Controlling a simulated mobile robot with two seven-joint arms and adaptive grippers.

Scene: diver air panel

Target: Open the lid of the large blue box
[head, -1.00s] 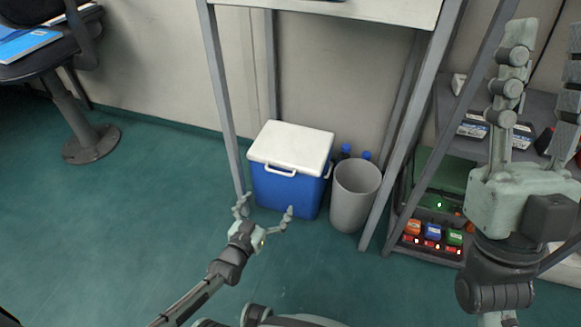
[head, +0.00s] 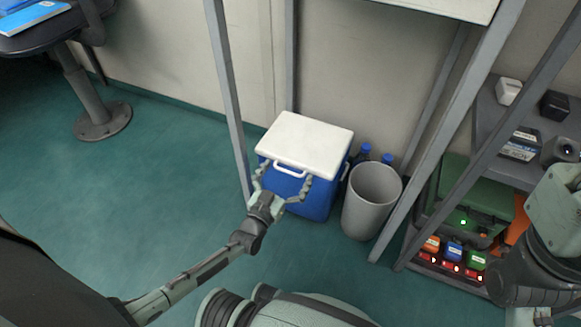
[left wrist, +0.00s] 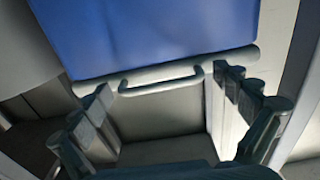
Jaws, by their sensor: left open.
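The large blue box (head: 322,205) stands on the floor under a frame table. Its white lid (head: 312,138) is closed, with a white handle (head: 290,171) on its front edge. My left gripper (head: 284,176) is open at the box's front, one finger to each side of the handle. In the left wrist view, the handle (left wrist: 160,84) lies between the spread fingers of the left gripper (left wrist: 165,90), and the blue body (left wrist: 150,35) fills the top. Contact with the handle cannot be told. My right gripper (head: 560,205) is cut off at the right edge; its fingers are hidden.
A grey bin (head: 371,200) stands close to the box's right, with blue-capped bottles (head: 364,153) behind it. Table legs (head: 228,95) flank the box. Floor (head: 150,180) left is clear.

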